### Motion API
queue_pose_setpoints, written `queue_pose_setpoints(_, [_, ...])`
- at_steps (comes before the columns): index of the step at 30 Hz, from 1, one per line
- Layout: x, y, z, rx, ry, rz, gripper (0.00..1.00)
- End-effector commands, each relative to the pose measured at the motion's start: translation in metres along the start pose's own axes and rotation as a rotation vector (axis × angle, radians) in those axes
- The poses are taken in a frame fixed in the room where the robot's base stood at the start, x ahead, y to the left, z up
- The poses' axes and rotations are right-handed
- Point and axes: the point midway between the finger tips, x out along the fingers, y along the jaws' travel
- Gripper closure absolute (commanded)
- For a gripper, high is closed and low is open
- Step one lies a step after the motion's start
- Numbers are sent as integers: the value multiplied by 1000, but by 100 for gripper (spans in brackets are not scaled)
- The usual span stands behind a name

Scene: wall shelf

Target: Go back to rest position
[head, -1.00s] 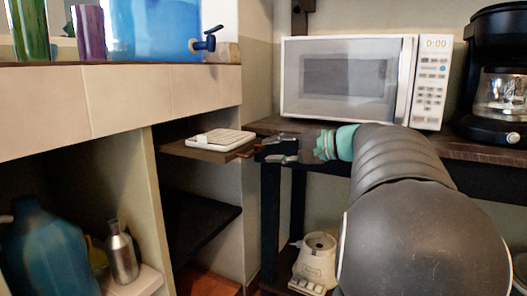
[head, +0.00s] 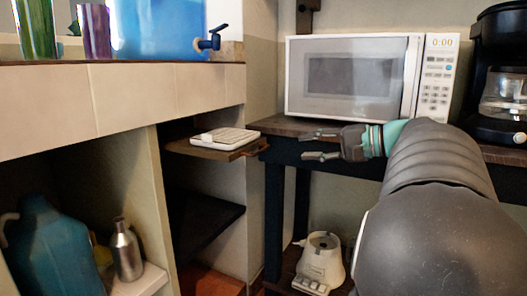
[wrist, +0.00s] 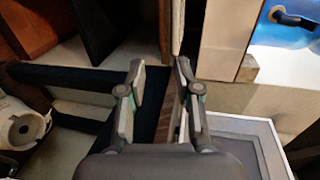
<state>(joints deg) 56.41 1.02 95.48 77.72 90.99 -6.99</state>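My gripper (head: 318,145) is in front of the dark shelf table, below the microwave's left part in the head view. Its two fingers are spread apart with nothing between them. The wrist view also shows the open gripper (wrist: 158,85), with the dark table edge and a narrow gap of floor beyond the fingers. A white keypad-like device (head: 225,137) lies flat on a small wooden wall shelf (head: 190,150), to the left of my fingertips and apart from them.
A white microwave (head: 352,78) and a black coffee maker (head: 500,75) stand on the dark table (head: 285,125). A cream appliance (head: 322,258) sits low beneath. A blue jug (head: 45,250) and a metal bottle (head: 126,250) stand at lower left. A blue water dispenser (head: 160,28) is above.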

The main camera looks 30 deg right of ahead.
Motion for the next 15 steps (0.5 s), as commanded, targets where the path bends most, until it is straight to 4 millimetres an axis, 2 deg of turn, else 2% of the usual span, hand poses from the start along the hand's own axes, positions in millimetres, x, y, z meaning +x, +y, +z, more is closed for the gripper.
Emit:
queue_pose_setpoints(5, [2, 0, 2, 0, -2, 5, 67])
queue_pose_setpoints(8, [14, 1, 15, -2, -18, 44, 67])
queue_pose_setpoints(11, [37, 7, 46, -17, -51, 138, 67])
queue_pose_setpoints(15, [70, 30, 109, -73, -108, 335, 67])
